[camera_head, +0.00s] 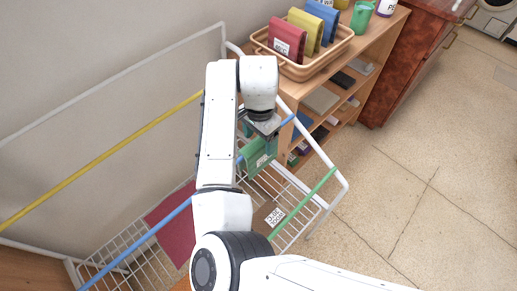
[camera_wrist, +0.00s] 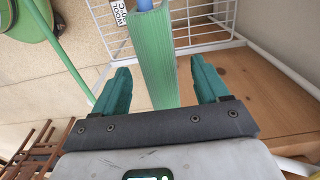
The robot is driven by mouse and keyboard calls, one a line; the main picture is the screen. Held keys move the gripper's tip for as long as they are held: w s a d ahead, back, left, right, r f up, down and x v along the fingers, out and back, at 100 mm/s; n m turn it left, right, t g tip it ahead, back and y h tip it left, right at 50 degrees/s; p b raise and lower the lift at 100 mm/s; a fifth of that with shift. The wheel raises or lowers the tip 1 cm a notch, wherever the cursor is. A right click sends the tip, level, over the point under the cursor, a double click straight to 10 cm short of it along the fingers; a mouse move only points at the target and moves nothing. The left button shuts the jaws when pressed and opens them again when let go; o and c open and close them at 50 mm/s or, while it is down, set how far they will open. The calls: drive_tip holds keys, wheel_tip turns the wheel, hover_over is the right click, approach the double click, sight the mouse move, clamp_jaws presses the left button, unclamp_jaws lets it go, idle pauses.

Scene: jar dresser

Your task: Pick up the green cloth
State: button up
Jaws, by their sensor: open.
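The green cloth (camera_head: 258,151) hangs folded over a blue rod of the white drying rack (camera_head: 347,186). In the wrist view the green cloth (camera_wrist: 153,55) is a long strip lying between my two fingers, with the blue rod showing at its top end. My gripper (camera_head: 266,139) is over the cloth, partly hidden by my arm in the head view. In the wrist view my gripper (camera_wrist: 160,80) has its teal fingers apart, one on each side of the cloth, with a visible gap on both sides.
A dark red cloth (camera_head: 172,226) hangs lower on the rack. A yellow rod (camera_head: 110,155) runs along the wall side. A wooden shelf unit (camera_head: 383,38) bears a tan basket (camera_head: 321,66) with red, yellow and blue folded items. Open floor (camera_head: 440,170) lies to the right.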

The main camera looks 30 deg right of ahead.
wheel_tip(320, 180, down, 4)
drive_tip(key=shift+a+r, duration=0.1)
drive_tip(key=shift+a, duration=0.05)
drive_tip(key=shift+c, duration=0.3)
drive_tip(key=c, duration=1.1)
